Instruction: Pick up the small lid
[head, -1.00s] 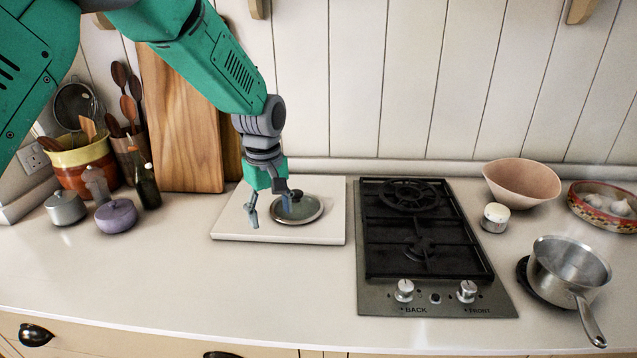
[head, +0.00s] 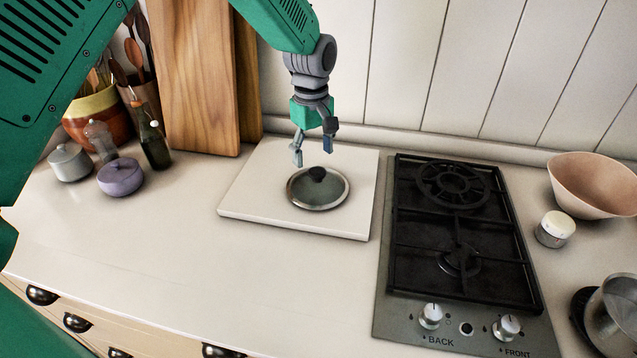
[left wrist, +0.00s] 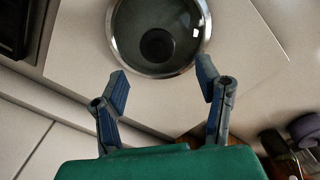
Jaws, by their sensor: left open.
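The small lid (head: 330,193) is round, with a metal rim, grey glass and a dark knob (head: 317,174). It lies on a white board (head: 350,226) on the counter. My left gripper (head: 313,157) is open and empty, above the board and slightly behind the lid in the head view. In the left wrist view the lid (left wrist: 185,65) shows beyond the two spread fingers of the gripper (left wrist: 162,88), with its knob toward me. Nothing is between the fingers. My right gripper is in neither view.
A black gas hob (head: 430,260) is right of the board. A grey pot (head: 70,163), a purple pot (head: 121,178) and a dark bottle (head: 155,150) stand at left. Wooden boards (head: 200,80) lean on the wall. The front counter (head: 230,270) is clear.

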